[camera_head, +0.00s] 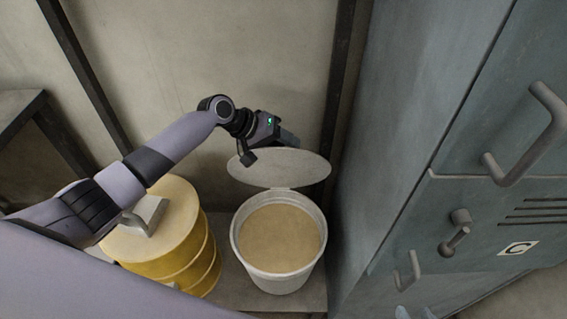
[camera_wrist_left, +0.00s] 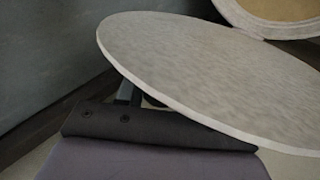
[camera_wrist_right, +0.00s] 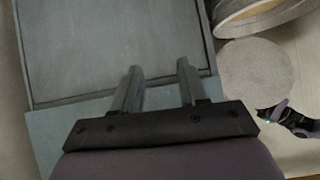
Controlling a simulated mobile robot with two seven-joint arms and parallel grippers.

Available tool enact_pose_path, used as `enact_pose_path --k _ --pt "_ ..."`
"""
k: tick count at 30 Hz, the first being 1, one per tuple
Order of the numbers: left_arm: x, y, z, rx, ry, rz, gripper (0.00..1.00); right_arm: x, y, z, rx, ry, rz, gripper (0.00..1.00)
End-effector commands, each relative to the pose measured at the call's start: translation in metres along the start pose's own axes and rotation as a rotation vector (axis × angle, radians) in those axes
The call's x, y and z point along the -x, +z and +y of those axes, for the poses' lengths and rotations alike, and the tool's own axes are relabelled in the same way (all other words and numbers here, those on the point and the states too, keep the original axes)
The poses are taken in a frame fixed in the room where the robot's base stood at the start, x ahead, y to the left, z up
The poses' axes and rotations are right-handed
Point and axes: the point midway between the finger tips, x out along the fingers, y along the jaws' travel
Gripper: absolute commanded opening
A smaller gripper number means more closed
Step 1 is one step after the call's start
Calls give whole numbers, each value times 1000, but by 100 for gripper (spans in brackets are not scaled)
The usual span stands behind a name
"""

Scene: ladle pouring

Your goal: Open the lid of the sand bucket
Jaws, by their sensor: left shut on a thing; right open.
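The white sand bucket (camera_head: 277,277) stands on a low surface in the head view, full of tan sand (camera_head: 279,238). Its round lid (camera_head: 280,166) is raised, tilted up behind the far rim and joined there, so the mouth is uncovered. My left gripper (camera_head: 287,138) is at the lid's far edge, shut on it. In the left wrist view the lid (camera_wrist_left: 210,75) fills the middle and hides most of the left fingers (camera_wrist_left: 132,95); the bucket rim (camera_wrist_left: 236,18) shows at top right. My right gripper (camera_wrist_right: 158,80) is open and empty in the right wrist view, away from the lid (camera_wrist_right: 255,75).
A yellow drum (camera_head: 165,265) with a grey handled tool (camera_head: 147,216) on top stands left of the bucket. A grey-blue cabinet (camera_head: 440,130) with handles stands close on the right. A wall (camera_head: 220,60) with dark posts is behind.

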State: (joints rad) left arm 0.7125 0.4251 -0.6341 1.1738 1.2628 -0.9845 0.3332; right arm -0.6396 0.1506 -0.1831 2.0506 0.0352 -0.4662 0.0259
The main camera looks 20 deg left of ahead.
Motion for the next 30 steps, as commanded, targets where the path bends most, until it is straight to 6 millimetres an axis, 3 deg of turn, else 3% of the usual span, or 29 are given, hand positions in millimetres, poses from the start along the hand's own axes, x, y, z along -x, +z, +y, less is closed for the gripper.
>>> enact_pose_path --k 6,18,25,30 --pt "-6 -17 -3 65 4 -61 0 -14 20 1 0 -1 -3 43" --pt "-11 -37 -7 148 4 -145 0 -32 41 2 2 0 1 43" --pt "-12 -43 -9 175 3 -173 0 -36 46 2 6 -2 1 43" --pt "-12 -45 -9 183 2 -182 0 -36 40 -1 11 -8 13 43"
